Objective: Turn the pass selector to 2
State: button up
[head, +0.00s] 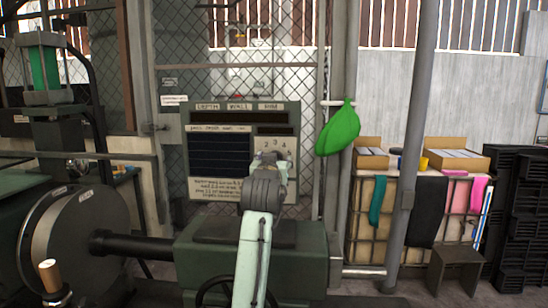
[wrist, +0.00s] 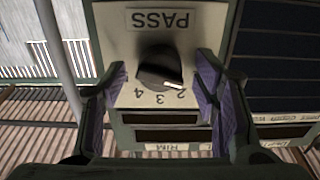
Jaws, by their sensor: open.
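The pass selector is a dark round knob (wrist: 160,66) with a white pointer line, on a pale plate (wrist: 200,18) marked PASS, seen upside down in the wrist view. The numbers 2, 3 and 4 show on the plate. The pointer's white end lies close beside the 2. My gripper (wrist: 160,78) is open, its purple-padded fingers on either side of the knob with gaps between. In the head view my gripper (head: 268,164) is in front of the board's (head: 195,110) lower right and hides the knob.
The green board also bears dark panels and labels in front of a wire mesh fence. A green machine (head: 200,262) stands below my arm. A green cloth item (head: 338,130) hangs on the post to the right. Boxes (head: 456,160) and dark crates (head: 520,220) stand further right.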

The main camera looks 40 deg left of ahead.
jog(key=shift+w, duration=0.1)
jog(key=shift+c, duration=0.4)
jog(key=c, duration=1.1)
